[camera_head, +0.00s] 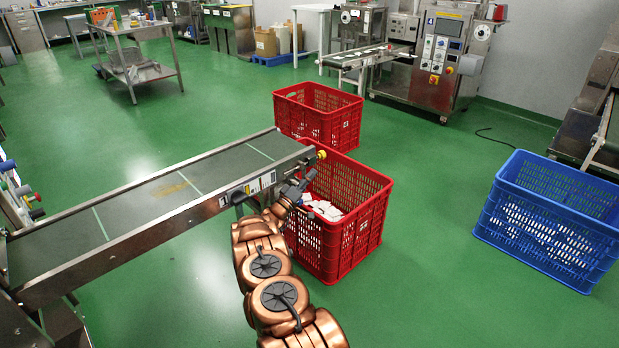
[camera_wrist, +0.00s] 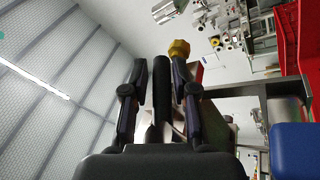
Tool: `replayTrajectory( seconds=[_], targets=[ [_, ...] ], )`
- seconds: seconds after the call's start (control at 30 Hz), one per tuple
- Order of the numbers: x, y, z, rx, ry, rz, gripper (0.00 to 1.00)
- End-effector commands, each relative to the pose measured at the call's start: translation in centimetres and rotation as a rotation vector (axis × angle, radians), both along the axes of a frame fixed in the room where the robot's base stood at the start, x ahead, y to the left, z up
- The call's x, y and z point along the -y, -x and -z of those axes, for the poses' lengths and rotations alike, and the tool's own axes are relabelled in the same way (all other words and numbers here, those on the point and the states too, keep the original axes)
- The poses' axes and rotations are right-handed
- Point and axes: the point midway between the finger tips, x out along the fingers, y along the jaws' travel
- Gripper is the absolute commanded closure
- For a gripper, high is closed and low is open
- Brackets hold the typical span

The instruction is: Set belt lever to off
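The conveyor belt (camera_head: 150,195) runs from the lower left to the middle of the head view. My gripper (camera_head: 303,181) is at its right end, just right of the labelled side plate (camera_head: 262,184). In the wrist view a black bar-shaped handle (camera_wrist: 162,85), apparently the belt lever, stands between the two fingers of my gripper (camera_wrist: 161,78). The fingers are apart, with narrow gaps visible beside the handle. A metal stem shows below it. A yellow knob (camera_wrist: 179,48) is beyond the right finger; a yellow knob (camera_head: 321,155) also shows at the belt's end. I cannot make out the lever in the head view.
A red crate (camera_head: 350,245) with white packets stands close beside my gripper under the belt's end. Another red crate (camera_head: 290,110) is behind it. A blue crate (camera_head: 530,240) stands at the right. Green floor is clear between the red and blue crates.

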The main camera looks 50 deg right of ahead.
Motion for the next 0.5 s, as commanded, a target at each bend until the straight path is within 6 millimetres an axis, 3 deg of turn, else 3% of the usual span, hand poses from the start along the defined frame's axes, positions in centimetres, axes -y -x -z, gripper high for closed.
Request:
replayTrajectory(
  seconds=[0.13,0.5],
  targets=[
    [-0.03,-0.09,0.02,-0.001,-0.001,-0.003,0.55],
    [-0.31,-0.11,0.20,-0.002,-0.002,-0.003,0.55]
  ],
)
